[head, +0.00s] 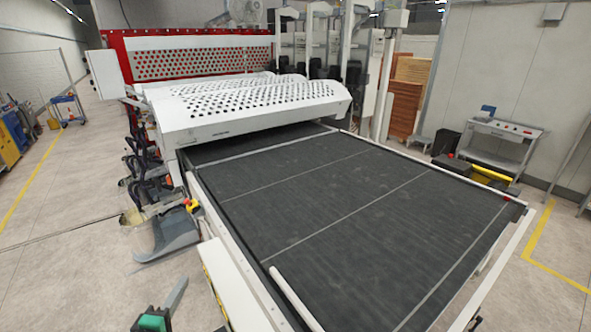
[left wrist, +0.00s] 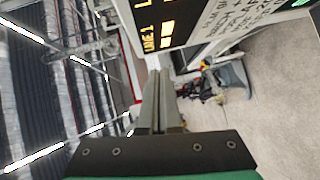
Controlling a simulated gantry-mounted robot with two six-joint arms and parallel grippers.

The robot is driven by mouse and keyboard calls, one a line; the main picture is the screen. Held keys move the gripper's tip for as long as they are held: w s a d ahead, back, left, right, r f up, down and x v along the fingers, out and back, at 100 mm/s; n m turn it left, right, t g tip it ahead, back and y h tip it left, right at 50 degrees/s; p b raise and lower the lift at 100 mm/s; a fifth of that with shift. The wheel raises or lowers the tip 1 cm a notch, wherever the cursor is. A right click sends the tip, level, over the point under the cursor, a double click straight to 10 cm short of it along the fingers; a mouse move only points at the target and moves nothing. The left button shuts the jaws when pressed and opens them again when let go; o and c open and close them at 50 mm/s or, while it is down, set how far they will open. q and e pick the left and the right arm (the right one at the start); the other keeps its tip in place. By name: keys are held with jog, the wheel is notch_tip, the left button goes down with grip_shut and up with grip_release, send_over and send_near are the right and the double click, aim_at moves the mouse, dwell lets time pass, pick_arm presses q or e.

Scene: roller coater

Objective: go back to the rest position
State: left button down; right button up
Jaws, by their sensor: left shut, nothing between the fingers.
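My left gripper (head: 180,284) shows at the bottom left of the head view, with a green body and grey fingers. It is over the floor, left of the conveyor, apart from the machine and holding nothing. In the left wrist view its two fingers (left wrist: 159,80) are pressed together and point up the picture. My right gripper does not show in either view.
The roller coater (head: 250,110) has a white perforated cover and a wide dark conveyor belt (head: 330,200), which is empty. A bucket (head: 138,232) stands on the floor beside the machine. A display with yellow text (left wrist: 158,25) is near the left fingers.

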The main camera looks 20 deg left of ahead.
pick_arm(q)
jog(key=w+d+r+m+t, duration=0.1)
jog(key=d+r+m+t, duration=0.15)
jog(key=r, duration=0.55)
jog(key=w+d+r+m+t, duration=0.1)
jog(key=d+r+m, duration=0.25)
jog(key=r, duration=0.35)
jog(key=s+d+r+m+t+h, duration=0.25)
jog(key=s+d+r+m, duration=0.2)
jog(key=r, duration=0.55)
jog(key=s+d+r+m+t+h, duration=0.2)
jog(key=s+d+r+m+t, duration=0.15)
jog(key=r+m, duration=0.4)
jog(key=s+d+r+m+t+h, duration=0.25)
jog(key=s+d+r, duration=0.25)
jog(key=r, duration=0.6)
notch_tip(320, 180, down, 26)
jog(key=b, duration=2.5)
jog(key=shift+w+r, duration=0.15)
jog(key=shift+r, duration=0.1)
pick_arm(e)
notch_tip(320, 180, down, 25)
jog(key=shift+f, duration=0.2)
pick_arm(q)
jog(key=shift+m, duration=0.25)
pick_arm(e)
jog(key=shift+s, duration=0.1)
